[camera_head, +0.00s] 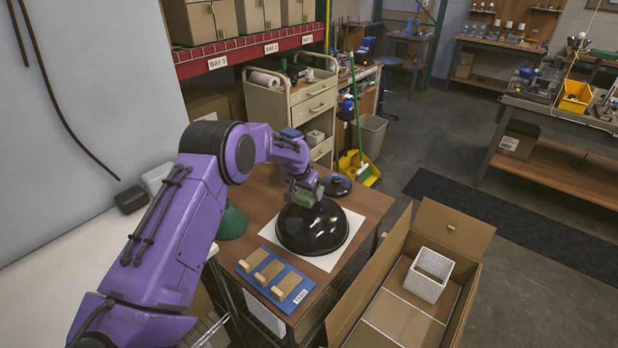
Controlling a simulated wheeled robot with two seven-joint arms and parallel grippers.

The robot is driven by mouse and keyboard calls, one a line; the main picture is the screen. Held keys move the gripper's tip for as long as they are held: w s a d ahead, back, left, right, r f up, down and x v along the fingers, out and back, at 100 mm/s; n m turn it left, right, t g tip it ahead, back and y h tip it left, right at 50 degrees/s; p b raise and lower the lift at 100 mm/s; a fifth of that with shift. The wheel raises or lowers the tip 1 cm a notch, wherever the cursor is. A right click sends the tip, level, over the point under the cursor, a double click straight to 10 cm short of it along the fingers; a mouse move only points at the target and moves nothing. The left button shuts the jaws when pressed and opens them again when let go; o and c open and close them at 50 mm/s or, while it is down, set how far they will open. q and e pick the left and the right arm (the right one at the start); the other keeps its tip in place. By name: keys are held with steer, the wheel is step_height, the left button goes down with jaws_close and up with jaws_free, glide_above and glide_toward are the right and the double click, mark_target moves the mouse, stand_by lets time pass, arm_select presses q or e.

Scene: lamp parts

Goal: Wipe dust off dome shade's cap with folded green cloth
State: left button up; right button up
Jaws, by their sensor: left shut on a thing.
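The black dome shade (312,229) sits dome-up on a white sheet (352,222) on the brown wooden table. My left gripper (306,193) is over the top of the dome, shut on the folded green cloth (307,197). The cloth is at the dome's crown and hides the cap, so I cannot tell whether it touches it or whether dust is there. My right gripper is not in view.
A blue board with several tan wooden blocks (274,273) lies in front of the shade. A dark round lid-like piece (336,185) lies behind it. A green cone (232,222) stands left, partly behind my arm.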

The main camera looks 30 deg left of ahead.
arm_select(q)
steer(key=shift+w+p+v, duration=0.2)
steer(key=shift+p+v, duration=0.45)
steer(key=shift+v, duration=0.45)
steer(key=shift+w+r+p, duration=0.15)
steer(key=shift+r+p, duration=0.35)
steer(key=shift+r, duration=0.25)
